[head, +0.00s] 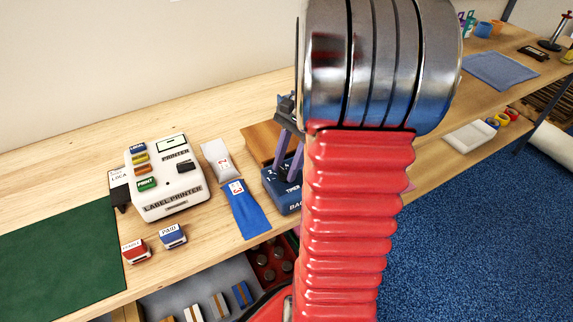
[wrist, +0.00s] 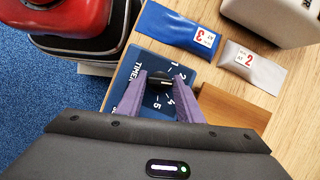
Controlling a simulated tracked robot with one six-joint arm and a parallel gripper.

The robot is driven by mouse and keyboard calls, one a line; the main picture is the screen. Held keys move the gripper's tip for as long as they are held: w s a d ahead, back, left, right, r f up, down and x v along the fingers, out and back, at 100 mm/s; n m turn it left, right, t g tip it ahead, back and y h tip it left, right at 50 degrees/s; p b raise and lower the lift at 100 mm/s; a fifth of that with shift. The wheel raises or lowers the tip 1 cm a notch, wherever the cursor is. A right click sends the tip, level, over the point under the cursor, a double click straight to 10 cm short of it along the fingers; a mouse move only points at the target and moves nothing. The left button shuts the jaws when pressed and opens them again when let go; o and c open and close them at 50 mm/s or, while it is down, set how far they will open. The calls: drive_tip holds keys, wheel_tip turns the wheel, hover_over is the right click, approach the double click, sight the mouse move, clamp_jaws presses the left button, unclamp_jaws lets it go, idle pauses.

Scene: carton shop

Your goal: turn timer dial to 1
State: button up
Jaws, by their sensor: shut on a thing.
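The timer (head: 284,192) is a dark blue box near the bench's front edge, partly hidden behind my red arm in the head view. In the wrist view the timer (wrist: 138,66) shows white numerals around a black dial (wrist: 160,80). My gripper (wrist: 166,84) has its two purple fingers on either side of the dial, shut on it. In the head view my gripper (head: 287,155) reaches down onto the timer from above.
A blue packet (head: 247,209) and a grey packet (head: 216,160) lie beside the timer. A white label printer (head: 165,192) stands left, with a red stamp (head: 135,250) and a blue stamp (head: 173,236) before it. A wooden block (wrist: 232,108) adjoins the timer.

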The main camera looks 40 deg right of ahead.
drive_tip(key=n+g, duration=0.1)
drive_tip(key=n, duration=0.1)
drive_tip(key=n+g, duration=0.1)
drive_tip(key=n, duration=0.2)
drive_tip(key=shift+w+n+h, duration=0.2)
drive_tip(key=shift+n+h, duration=0.1)
drive_tip(key=n, duration=0.2)
drive_tip(key=n+g+h, duration=0.1)
drive_tip(key=n, duration=0.2)
drive_tip(key=shift+w+n+g+h, duration=0.1)
drive_tip(key=shift+n+g+h, duration=0.2)
drive_tip(key=o, duration=1.1)
drive_tip(key=shift+a, duration=0.1)
drive_tip(key=shift+r, duration=0.1)
drive_tip(key=v, duration=1.3)
drive_tip(key=shift+w+r, duration=0.2)
